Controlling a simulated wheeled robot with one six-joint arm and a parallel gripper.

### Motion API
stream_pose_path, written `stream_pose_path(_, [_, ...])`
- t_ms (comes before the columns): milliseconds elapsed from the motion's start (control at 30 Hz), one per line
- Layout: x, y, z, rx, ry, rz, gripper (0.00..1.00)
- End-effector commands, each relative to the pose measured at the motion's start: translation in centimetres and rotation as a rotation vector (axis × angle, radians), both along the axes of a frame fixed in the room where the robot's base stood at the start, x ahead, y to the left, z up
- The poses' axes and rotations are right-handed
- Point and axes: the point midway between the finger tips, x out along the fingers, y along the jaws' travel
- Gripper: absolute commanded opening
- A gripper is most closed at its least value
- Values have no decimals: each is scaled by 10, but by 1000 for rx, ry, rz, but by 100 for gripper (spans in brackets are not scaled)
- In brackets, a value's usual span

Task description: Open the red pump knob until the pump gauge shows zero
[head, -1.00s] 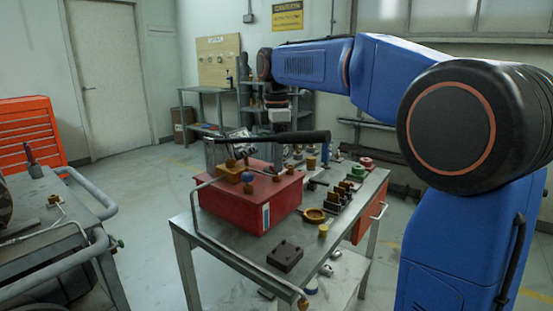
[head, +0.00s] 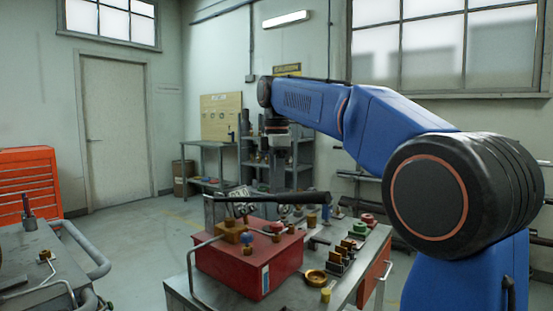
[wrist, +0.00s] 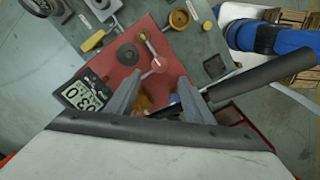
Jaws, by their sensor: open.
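The pump is a red box (head: 245,265) on the metal cart, with a long black handle (head: 275,198) across its top. A small red knob (head: 277,227) and a blue knob (head: 246,238) stand on it. In the wrist view the red knob (wrist: 158,63) is a pale red ball on a metal stem, just beyond my fingertips. My gripper (wrist: 160,78) is open and empty above the pump, apart from the red knob. It points down in the head view (head: 279,180).
The cart top (head: 345,270) also holds a brass ring (head: 315,278), a row of dark-and-brass blocks (head: 342,258) and a red-green part (head: 366,220). The black handle passes close to my right finger. Another cart (head: 45,260) stands at the left, with open floor between.

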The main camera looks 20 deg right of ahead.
Motion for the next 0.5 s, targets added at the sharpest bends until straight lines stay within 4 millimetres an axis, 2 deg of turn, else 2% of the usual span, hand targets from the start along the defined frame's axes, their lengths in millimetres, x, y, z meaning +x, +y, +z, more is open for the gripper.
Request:
stream_pose_path(233, [1,0,49,0,-2,0,47])
stream_pose_path(500, [1,0,79,0,-1,0,47])
